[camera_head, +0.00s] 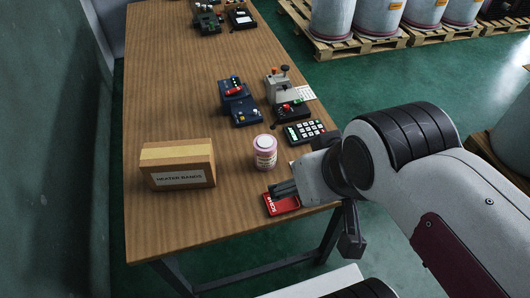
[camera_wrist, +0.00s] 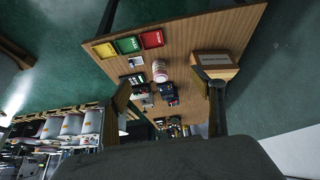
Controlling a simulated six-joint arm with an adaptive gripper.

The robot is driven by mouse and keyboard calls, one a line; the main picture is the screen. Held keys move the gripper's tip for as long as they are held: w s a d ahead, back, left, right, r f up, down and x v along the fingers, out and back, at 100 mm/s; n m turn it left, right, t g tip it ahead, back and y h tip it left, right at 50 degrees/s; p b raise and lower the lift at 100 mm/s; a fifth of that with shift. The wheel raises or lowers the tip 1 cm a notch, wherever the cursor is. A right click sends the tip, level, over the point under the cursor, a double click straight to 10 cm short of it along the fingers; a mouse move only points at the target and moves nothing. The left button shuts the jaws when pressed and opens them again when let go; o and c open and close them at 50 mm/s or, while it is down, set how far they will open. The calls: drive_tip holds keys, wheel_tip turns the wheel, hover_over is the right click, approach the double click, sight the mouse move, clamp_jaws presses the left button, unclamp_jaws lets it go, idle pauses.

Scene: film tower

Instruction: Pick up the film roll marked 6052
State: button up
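No roll with a readable 6052 mark shows in either view. Several large pale grey rolls (camera_head: 332,18) with orange labels stand on pallets beyond the table at the top right; the label text is too small to read. The same group shows at the left of the wrist view (camera_wrist: 70,125). My gripper (camera_head: 272,190) is over the near right corner of the table, far from those rolls. In the wrist view its two fingers stand wide apart (camera_wrist: 168,98) with nothing held between them.
The wooden table (camera_head: 185,90) carries a heater bands box (camera_head: 178,165), a pinkish jar (camera_head: 265,152), a dark blue device (camera_head: 238,100), a keypad (camera_head: 306,132) and a red tray (camera_head: 282,204). Yellow (camera_wrist: 105,50) and green (camera_wrist: 128,45) trays show in the wrist view.

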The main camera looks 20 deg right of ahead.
idle(0.3)
drive_tip(key=w+d+f+n+t+h, duration=0.1)
drive_tip(key=w+d, duration=0.4)
drive_tip(key=w, duration=0.4)
drive_tip(key=w+d+f+n+t+h, duration=0.1)
drive_tip(key=w+d+f+n+t, duration=0.1)
drive_tip(key=w+d, duration=0.5)
drive_tip(key=w+d+f+n+t, duration=0.1)
drive_tip(key=w+d, duration=0.2)
drive_tip(key=w, duration=0.8)
drive_tip(key=n+y, duration=0.5)
drive_tip(key=y, duration=0.7)
approach(275, 146)
drive_tip(key=shift+t, duration=0.3)
drive_tip(key=x, duration=0.5)
drive_tip(key=shift+w+d+f, duration=0.15)
drive_tip(key=shift+w, duration=0.3)
drive_tip(key=shift+s+a+f, duration=0.15)
drive_tip(key=shift+s+a, duration=0.15)
drive_tip(key=shift+s, duration=0.2)
drive_tip(key=shift+w+a, duration=0.1)
